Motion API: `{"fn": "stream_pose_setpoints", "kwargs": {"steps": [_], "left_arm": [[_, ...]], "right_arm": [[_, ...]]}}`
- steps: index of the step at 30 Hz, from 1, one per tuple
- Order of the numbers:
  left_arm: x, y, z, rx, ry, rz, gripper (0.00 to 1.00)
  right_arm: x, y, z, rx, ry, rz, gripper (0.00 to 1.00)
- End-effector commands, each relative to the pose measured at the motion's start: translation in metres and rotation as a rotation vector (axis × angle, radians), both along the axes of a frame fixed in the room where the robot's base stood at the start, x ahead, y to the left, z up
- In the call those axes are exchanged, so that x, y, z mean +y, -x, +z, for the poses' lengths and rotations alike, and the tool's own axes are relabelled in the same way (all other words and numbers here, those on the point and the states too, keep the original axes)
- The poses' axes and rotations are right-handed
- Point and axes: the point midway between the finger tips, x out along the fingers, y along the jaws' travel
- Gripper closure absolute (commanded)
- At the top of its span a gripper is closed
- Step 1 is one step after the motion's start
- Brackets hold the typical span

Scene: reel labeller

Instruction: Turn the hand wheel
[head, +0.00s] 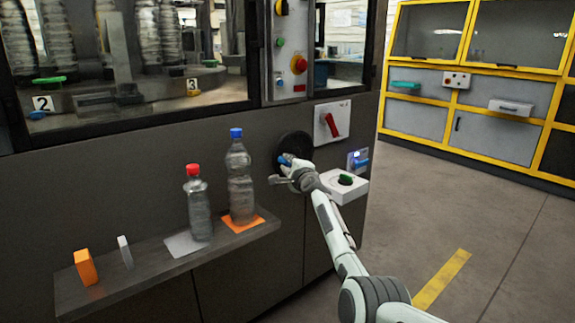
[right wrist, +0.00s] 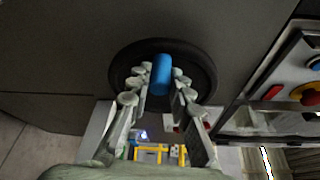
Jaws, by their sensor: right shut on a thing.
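The hand wheel (head: 294,143) is a dark round disc on the grey front of the machine, and my right gripper partly covers it in the head view. Its blue handle (right wrist: 161,75) stands out from the disc. My right gripper (head: 287,163) is at the wheel's lower left in the head view. In the right wrist view its two rows of fingers lie on either side of the blue handle, shut on it, with the black disc (right wrist: 202,66) behind. My left gripper is not in view.
A red switch (head: 333,124) and a white box with a green knob (head: 345,180) are right of the wheel. A ledge (head: 135,280) to the left carries a red-capped bottle (head: 198,208), a blue-capped bottle (head: 239,180) and small blocks. Open floor lies right.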

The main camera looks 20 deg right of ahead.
Motion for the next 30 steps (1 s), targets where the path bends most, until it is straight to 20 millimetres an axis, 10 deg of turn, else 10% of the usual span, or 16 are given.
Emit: {"fn": "stream_pose_setpoints", "kwargs": {"steps": [2,3,7,20,30], "left_arm": [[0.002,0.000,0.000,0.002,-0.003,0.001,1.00],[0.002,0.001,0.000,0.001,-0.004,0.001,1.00],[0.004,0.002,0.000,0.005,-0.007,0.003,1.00],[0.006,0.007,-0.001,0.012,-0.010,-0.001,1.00],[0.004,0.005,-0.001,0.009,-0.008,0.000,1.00]], "right_arm": [[-0.002,0.000,0.000,-0.001,0.005,-0.003,1.00],[-0.002,0.000,0.000,-0.001,0.005,-0.003,0.77],[-0.002,0.000,0.000,0.001,0.004,-0.002,0.61],[0.002,0.004,0.000,-0.002,0.000,0.003,0.59],[0.002,0.049,0.003,-0.001,0.001,0.000,0.59]]}}
